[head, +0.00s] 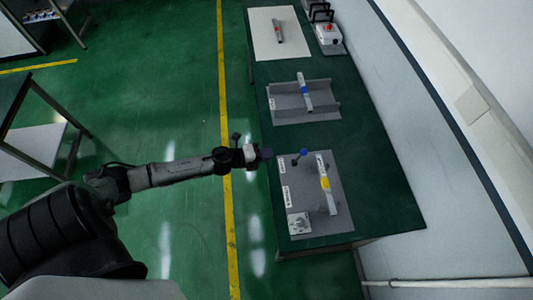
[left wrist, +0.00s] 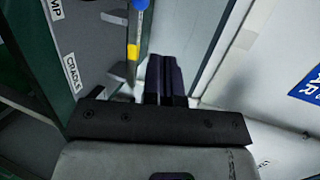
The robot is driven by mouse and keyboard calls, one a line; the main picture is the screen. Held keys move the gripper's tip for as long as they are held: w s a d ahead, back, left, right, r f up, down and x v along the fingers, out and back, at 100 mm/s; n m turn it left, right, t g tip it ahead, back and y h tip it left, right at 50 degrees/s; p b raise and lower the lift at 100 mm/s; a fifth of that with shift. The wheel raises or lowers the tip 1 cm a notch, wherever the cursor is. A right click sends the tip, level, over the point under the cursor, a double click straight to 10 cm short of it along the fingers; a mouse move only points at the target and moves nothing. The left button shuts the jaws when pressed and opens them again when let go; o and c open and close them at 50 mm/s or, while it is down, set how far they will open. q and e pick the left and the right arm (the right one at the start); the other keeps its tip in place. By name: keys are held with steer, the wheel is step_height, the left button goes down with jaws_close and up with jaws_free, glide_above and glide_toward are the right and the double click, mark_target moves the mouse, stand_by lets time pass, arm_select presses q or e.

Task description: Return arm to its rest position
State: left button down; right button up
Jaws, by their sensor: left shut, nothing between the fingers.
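My left arm reaches in from the left in the head view. Its gripper (head: 266,154) is over the left edge of the green table (head: 375,200), beside the grey plate (head: 325,222). In the left wrist view the fingers (left wrist: 166,80) are dark, pressed together and empty. No object touches them that I can make out. My right arm and gripper do not show.
The plate holds a yellow-banded rod (head: 325,182), a blue-knobbed piece (head: 302,153) and a small white fixture (head: 299,223). Farther back are a grey tray (head: 290,117) with a blue-banded rod and a red-button box (head: 328,32). The green floor (head: 170,100) at left is open.

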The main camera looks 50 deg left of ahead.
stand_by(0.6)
arm_select(q)
steer(key=s+a+r+n+g+y, duration=0.3)
steer(key=a+n+y, duration=0.4)
steer(key=n+y, duration=0.55)
steer(key=s+d+r+n+g+h+p, duration=0.2)
steer(key=s+d+r+n+g+h, duration=0.1)
steer(key=s+d, duration=0.7)
steer(key=s+d+r+n+g+h+p, duration=0.3)
steer(key=s+d+r+n+g+h, duration=0.1)
steer(key=s+d, duration=0.6)
steer(key=shift+n, duration=0.75)
steer(key=shift+s+d, duration=0.1)
